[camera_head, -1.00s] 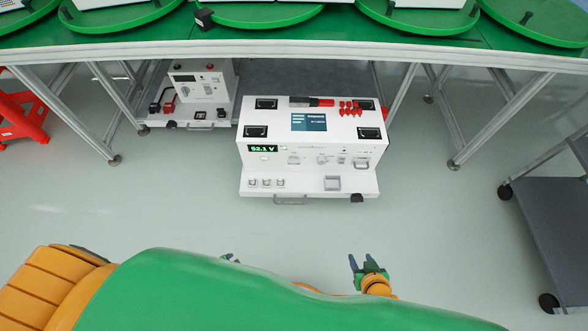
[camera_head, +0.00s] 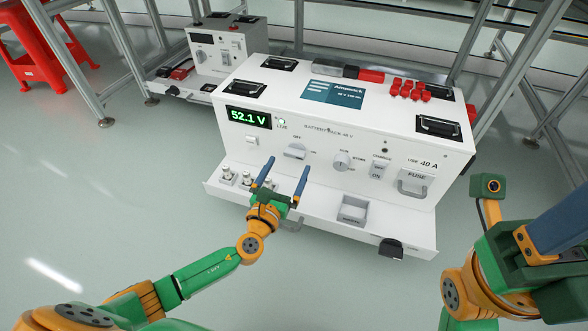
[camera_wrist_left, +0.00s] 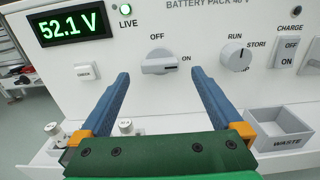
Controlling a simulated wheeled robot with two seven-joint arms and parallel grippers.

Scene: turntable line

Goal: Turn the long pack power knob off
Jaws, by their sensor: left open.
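The long white battery pack (camera_head: 330,125) stands on the floor, its front panel facing me. Its power knob (camera_head: 294,151) is a grey bar knob between OFF above and ON at right. In the left wrist view the knob (camera_wrist_left: 161,66) lies about level, its bar in line with ON. The display (camera_wrist_left: 70,27) reads 52.1 V and the LIVE lamp (camera_wrist_left: 125,9) is green. My left gripper (camera_head: 286,168) is open and empty, its blue fingers pointing at the panel just below the knob, apart from it. My right gripper (camera_head: 550,230) is partly cut off at the right edge.
To the right of the knob are a RUN knob (camera_head: 342,161), a CHARGE switch (camera_head: 377,170) and a FUSE cover (camera_head: 416,180). A WASTE bin (camera_head: 353,209) sits on the front ledge. A smaller white unit (camera_head: 222,50) and a red stool (camera_head: 38,50) stand behind left.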

